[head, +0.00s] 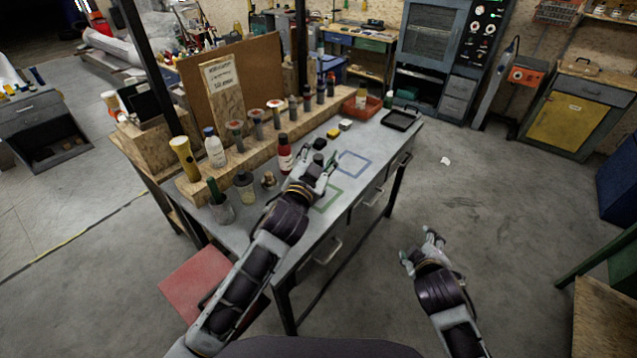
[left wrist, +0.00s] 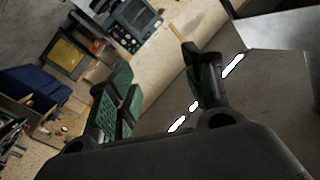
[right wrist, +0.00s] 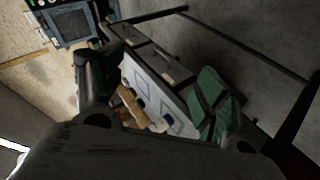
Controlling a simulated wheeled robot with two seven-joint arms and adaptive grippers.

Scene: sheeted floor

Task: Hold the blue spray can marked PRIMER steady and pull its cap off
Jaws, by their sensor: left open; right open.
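I cannot pick out a blue can marked PRIMER; no label is readable. A dark cap-like shape (head: 319,144) shows just beyond my left gripper (head: 322,168), and I cannot tell what it belongs to. The left gripper is open over the grey workbench (head: 372,137), close to its outlined squares, with no object visible between its fingers. It also shows open in the left wrist view (left wrist: 158,88). My right gripper (head: 420,247) is open and empty over the floor, right of the bench. In the right wrist view (right wrist: 152,88) its fingers are apart, with the bench beyond.
A red bottle (head: 284,156) stands left of the left gripper. Several cans and bottles, including a white bottle (head: 214,150), line the wooden ledge (head: 262,149). A black tray (head: 401,119) and a red bin (head: 362,105) sit at the far end.

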